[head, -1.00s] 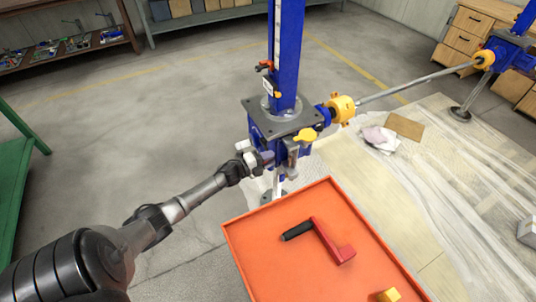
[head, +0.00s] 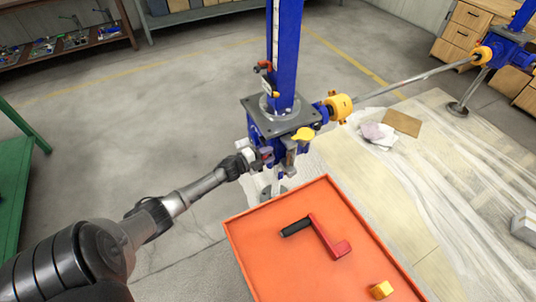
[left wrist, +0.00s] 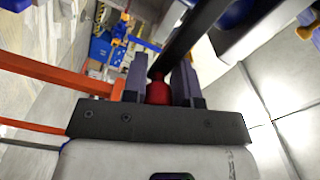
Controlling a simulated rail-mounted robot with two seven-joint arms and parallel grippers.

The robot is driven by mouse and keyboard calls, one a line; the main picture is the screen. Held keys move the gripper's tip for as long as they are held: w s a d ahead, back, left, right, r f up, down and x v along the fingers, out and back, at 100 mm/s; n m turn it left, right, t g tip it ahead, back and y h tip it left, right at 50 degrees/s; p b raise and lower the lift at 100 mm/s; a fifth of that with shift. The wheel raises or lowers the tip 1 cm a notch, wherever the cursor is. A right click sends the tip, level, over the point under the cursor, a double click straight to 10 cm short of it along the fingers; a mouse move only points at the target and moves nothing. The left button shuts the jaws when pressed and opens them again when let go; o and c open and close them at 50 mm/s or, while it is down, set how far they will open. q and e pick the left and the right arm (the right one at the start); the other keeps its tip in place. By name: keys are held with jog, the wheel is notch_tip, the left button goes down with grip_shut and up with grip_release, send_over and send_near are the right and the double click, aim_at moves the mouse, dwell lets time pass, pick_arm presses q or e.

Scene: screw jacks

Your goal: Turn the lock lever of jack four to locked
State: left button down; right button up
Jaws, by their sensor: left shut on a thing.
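The jack (head: 284,125) stands upright in the middle of the head view, a blue column above a blue housing with a grey top plate. I cannot read a number on it. My left gripper (head: 258,156) is at the left side of the housing, below the plate. In the left wrist view my gripper (left wrist: 160,82) is shut on a red grip (left wrist: 158,93), which sits between the two fingers. A dark bar (left wrist: 190,38) runs up and right from it, apparently the lock lever. Its angle and any lock marks cannot be made out. My right gripper is not in view.
An orange tray table (head: 233,238) stands in front, holding a red crank with a black handle (head: 318,236) and a yellow block (head: 381,290). A yellow coupling (head: 338,106) and shaft (head: 425,76) run right to another jack (head: 503,48). Floor at left is clear.

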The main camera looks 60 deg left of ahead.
pick_arm(q)
jog(key=c, duration=1)
grip_release()
jog(key=shift+s+a+p, duration=0.3)
jog(key=shift+s+p, duration=0.15)
jog(key=shift+s, duration=1.85)
jog(key=shift+s+a+p, duration=0.3)
jog(key=shift+s+p, duration=0.2)
jog(key=shift+s, duration=1.8)
jog(key=shift+s+a+p, duration=0.3)
jog(key=shift+s+p, duration=0.15)
jog(key=shift+s, duration=1.85)
